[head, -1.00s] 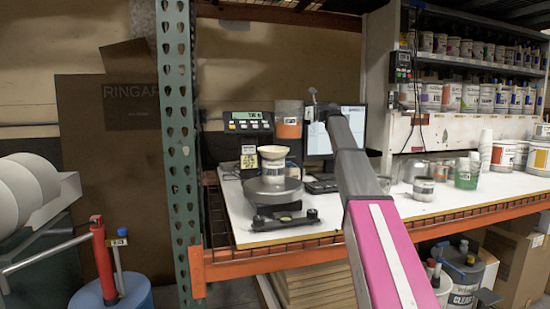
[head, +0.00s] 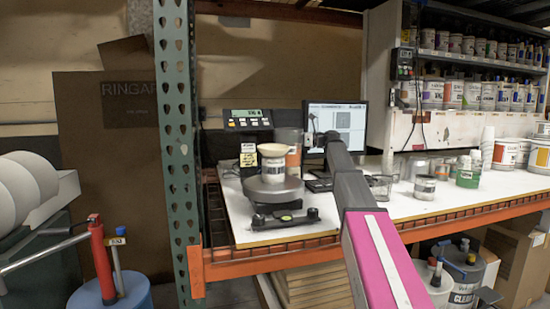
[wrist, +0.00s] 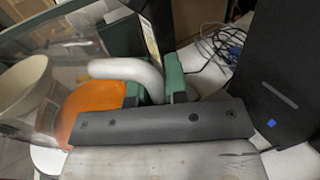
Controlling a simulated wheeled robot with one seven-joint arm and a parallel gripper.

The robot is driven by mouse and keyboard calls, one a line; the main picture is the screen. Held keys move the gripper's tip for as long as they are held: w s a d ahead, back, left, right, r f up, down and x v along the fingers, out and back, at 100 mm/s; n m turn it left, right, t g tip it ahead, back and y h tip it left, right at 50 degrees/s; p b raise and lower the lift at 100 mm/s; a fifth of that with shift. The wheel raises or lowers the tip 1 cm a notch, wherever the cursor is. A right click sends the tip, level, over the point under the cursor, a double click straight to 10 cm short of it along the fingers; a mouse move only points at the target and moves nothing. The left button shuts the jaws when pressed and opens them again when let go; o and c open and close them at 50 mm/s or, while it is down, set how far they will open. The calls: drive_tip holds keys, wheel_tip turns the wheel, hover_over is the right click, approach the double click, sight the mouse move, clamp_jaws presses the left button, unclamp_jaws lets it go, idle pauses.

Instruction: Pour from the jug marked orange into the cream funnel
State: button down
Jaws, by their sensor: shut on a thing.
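The clear jug with orange contents (head: 294,157) is just behind and right of the cream funnel in the head view, looking about upright. In the wrist view the jug's orange contents (wrist: 92,106) show on the left. My gripper (wrist: 153,82) has its green fingers shut on the jug's pale handle (wrist: 125,70). The cream funnel (head: 272,150) sits on a labelled can (head: 273,169) on the round scale plate (head: 273,189). A cream rim (wrist: 22,85) shows at the wrist view's left edge. No pouring stream is visible. The funnel partly hides the jug in the head view.
The scale display (head: 248,118) stands behind. A monitor (head: 338,128) is close right of the jug. A clear jug (head: 380,185), cans and a green-labelled tub (head: 468,172) stand farther right. A green rack post (head: 177,140) is on the left. The bench front is mostly clear.

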drive_tip(key=shift+f, duration=0.85)
drive_tip(key=s+r+n, duration=0.1)
drive_tip(key=r, duration=0.3)
drive_tip(key=s+a+r+n, duration=0.1)
drive_tip(key=r+n, duration=0.1)
drive_tip(key=r, duration=0.3)
drive_tip(key=s+r+n+h, duration=0.1)
drive_tip(key=r+n, duration=0.1)
drive_tip(key=r, duration=0.2)
drive_tip(key=shift+s+a+r, duration=0.3)
drive_tip(key=shift+s+r, duration=0.05)
drive_tip(key=shift+s+a+r, duration=0.1)
drive_tip(key=shift+s+r, duration=0.1)
drive_tip(key=shift+r, duration=0.1)
drive_tip(key=shift+s+a+r+n+h+p, duration=0.1)
drive_tip(key=shift+s+a+r+n, duration=0.15)
drive_tip(key=shift+s+n, duration=0.25)
drive_tip(key=shift+s+a+r+n+h+p, duration=0.1)
drive_tip(key=shift+s+a+r+n, duration=0.1)
drive_tip(key=shift+s+n, duration=0.3)
drive_tip(key=shift+s+a+r+n+h+p, duration=0.1)
drive_tip(key=shift+s+a+r+n, duration=0.15)
drive_tip(key=shift+s+n, duration=0.2)
drive_tip(key=shift+s+a+r+n+t, duration=0.1)
drive_tip(key=shift+s+r+n+t, duration=0.15)
drive_tip(key=shift+s+n+t, duration=0.25)
